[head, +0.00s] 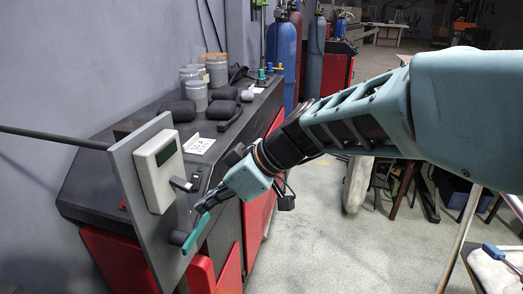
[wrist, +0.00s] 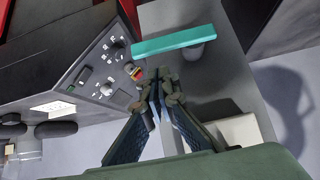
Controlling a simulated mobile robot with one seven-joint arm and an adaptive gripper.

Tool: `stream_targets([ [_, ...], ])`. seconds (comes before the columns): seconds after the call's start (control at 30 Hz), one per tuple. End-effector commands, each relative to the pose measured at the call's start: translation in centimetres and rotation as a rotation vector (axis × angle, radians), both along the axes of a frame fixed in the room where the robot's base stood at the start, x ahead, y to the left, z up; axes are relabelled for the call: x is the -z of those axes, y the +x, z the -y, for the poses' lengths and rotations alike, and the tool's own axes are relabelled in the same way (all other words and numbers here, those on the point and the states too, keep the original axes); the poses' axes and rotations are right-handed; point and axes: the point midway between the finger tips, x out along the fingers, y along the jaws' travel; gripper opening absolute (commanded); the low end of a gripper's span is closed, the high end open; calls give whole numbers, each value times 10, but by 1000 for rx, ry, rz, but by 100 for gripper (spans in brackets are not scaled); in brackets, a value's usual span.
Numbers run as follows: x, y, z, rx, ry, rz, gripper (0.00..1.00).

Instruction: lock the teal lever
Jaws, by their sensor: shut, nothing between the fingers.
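The teal lever (head: 196,234) is a flat bar on a dark round hub, mounted low on an upright grey panel (head: 127,171). In the head view it slants, its upper end toward my gripper (head: 207,203). In the wrist view the teal lever (wrist: 174,42) lies nearly level across the panel, just beyond the fingertips. My gripper (wrist: 160,84) is shut and empty, its tips pointing at the lever. In the wrist view a small gap shows between tips and lever; whether they touch elsewhere cannot be told.
A pale box with a dark green display (head: 158,170) sits on the panel above the lever. A thin dark rod (head: 55,138) meets the panel from the left. Behind stands a black-and-red machine (head: 105,187) with cans (head: 196,94) and dark pads on top.

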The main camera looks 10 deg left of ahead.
Motion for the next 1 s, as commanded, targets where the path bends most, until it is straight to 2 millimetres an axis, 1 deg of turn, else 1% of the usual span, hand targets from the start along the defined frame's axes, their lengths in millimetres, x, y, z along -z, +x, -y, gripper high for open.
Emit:
stream_targets([
  [0.03,8,-1,2,1,0,-1,0],
  [0.1,13,-2,5,-1,-1,-1,0],
  [0.27,21,-3,8,-3,0,0,0],
  [0.77,23,-4,8,-4,0,-4,0],
  [1.0,26,-1,9,-4,4,-51,0],
])
